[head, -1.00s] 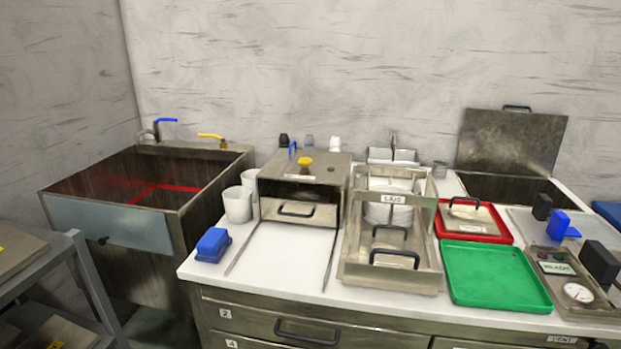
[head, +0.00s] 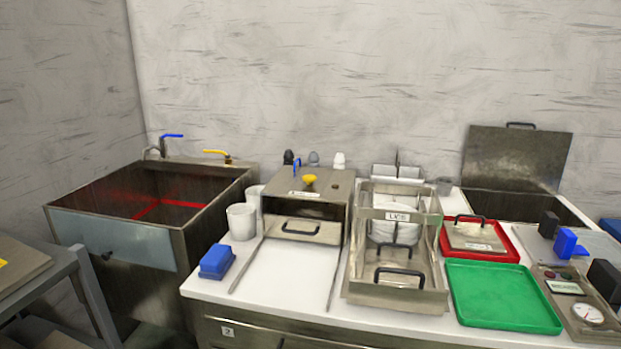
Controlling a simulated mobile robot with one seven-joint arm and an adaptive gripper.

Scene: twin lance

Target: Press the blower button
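No button can be read as the blower button at this size. A metal control panel (head: 580,305) lies at the right end of the counter. It has small dark red and green round spots (head: 558,272) that look like buttons, a label whose text I cannot read, and a white round gauge (head: 588,314). A metal box (head: 308,205) with a yellow knob (head: 310,179) and a blue lever on top stands left of the middle. My gripper is not in view.
A deep sink (head: 150,215) stands at the left, a shelf rack (head: 60,285) in front of it. The white counter (head: 285,275) holds white cups (head: 242,220), a blue block (head: 216,261), a metal frame with handles (head: 395,290), a green tray (head: 500,295) and a red tray (head: 510,250).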

